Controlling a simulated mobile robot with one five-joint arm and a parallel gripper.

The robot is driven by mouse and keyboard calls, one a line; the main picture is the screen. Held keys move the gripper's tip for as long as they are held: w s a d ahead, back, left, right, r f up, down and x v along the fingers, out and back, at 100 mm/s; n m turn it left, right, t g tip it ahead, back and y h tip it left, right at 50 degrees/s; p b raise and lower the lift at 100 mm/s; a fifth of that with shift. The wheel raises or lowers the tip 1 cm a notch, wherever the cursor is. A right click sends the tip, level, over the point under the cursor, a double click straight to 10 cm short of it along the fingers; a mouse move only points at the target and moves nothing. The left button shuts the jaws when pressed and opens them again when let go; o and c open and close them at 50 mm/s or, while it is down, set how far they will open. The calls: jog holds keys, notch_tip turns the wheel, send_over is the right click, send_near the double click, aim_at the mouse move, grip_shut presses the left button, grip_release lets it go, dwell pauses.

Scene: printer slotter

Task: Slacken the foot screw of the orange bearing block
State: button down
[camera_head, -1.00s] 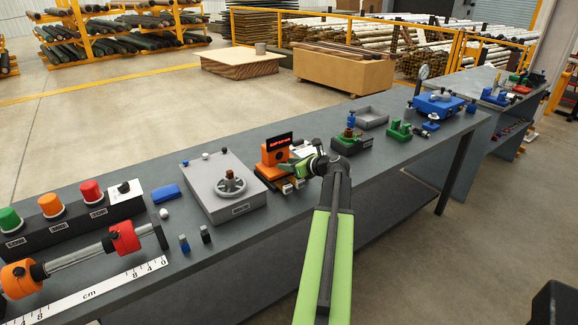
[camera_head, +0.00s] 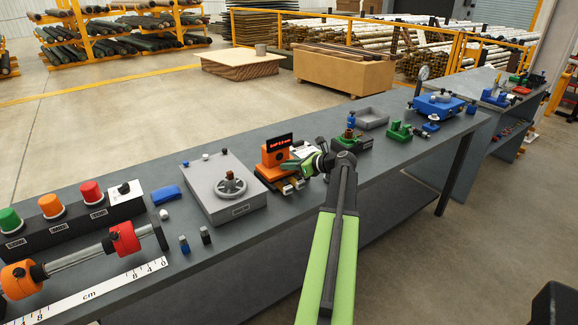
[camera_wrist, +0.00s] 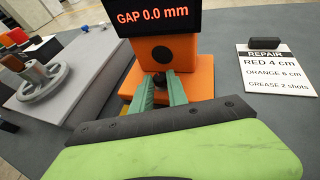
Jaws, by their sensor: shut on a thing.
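The orange bearing block (camera_wrist: 172,55) stands upright on an orange foot in the wrist view, with a dark round hole in its face. It also shows in the head view (camera_head: 273,155). A black display (camera_wrist: 155,17) above it reads "GAP 0.0 mm". My gripper (camera_wrist: 164,86) reaches low in front of the block, its two teal fingers shut on a small dark knob, the foot screw (camera_wrist: 173,76), mostly hidden between them. In the head view my gripper (camera_head: 291,165) is at the block's front right, and the screw is hidden there.
A grey box with a handwheel (camera_head: 231,185) stands left of the block, and a green-and-dark fixture (camera_head: 350,139) stands to the right. A white "REPAIR" card (camera_wrist: 276,68) lies right of the block. A shaft with red and orange collars (camera_head: 85,258) is at the bench's left.

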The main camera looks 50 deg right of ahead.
jog(key=n+y, duration=0.1)
jog(key=y, duration=0.1)
jog(key=d+n+g+y, duration=0.1)
jog(key=n+y, duration=0.3)
jog(key=shift+w+d+g, duration=0.3)
jog(key=shift+d+g, duration=0.1)
jog(key=n+y, duration=0.1)
jog(key=n+g+y, duration=0.1)
jog(key=shift+w+d+n+g, duration=0.1)
jog(key=shift+d+n+g, duration=0.05)
jog(key=shift+n+g, duration=0.2)
jog(key=shift+w+n+g+y, duration=0.15)
jog(key=shift+n+g+y, duration=0.7)
jog(key=shift+n+y, duration=0.2)
jog(key=c, duration=1.3)
grip_release()
